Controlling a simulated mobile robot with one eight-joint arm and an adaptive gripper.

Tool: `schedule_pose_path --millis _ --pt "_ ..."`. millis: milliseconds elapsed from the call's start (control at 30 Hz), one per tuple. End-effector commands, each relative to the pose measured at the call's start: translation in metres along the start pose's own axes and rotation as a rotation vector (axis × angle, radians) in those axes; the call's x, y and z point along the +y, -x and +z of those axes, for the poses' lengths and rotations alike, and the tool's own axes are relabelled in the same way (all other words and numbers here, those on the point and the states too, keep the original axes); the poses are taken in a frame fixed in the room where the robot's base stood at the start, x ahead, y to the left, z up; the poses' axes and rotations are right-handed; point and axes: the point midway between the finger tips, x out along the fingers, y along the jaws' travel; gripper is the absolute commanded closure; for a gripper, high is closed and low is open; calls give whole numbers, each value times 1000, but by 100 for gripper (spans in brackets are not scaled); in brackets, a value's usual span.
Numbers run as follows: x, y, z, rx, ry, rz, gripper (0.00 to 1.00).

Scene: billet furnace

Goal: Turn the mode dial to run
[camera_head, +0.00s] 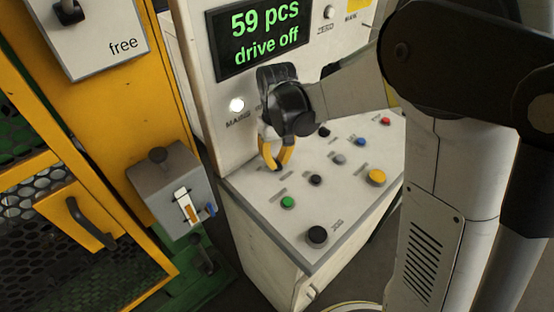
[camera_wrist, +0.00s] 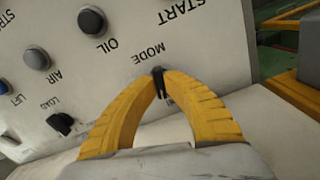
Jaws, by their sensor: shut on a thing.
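The mode dial (camera_wrist: 158,78) is a small black knob on the white panel, beside the upside-down MODE label in the wrist view. My gripper (camera_wrist: 160,90) has its two yellow fingers shut on the dial, one on each side. The dial's visible part runs nearly upright in that picture. Its position marks cannot be read, and the fingers hide part of it. In the head view my gripper (camera_head: 277,166) reaches down to the sloped panel of the white console (camera_head: 258,186); the dial cannot be made out there.
The display (camera_head: 265,37) reads "59 pcs drive off". A white lamp (camera_head: 237,104) is lit by MAINS. Close by are a green button (camera_head: 288,202), a black knob (camera_head: 316,235), a yellow button (camera_head: 376,177) and the LOAD switch (camera_wrist: 60,123). A grey switch box (camera_head: 172,188) stands left.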

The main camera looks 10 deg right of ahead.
Motion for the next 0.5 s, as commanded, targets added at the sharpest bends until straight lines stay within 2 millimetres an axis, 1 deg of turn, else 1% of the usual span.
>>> schedule_pose_path --millis 300,500 --pt "0 0 0 -1 -280 0 100" --pt "0 0 0 -1 -416 0 100"
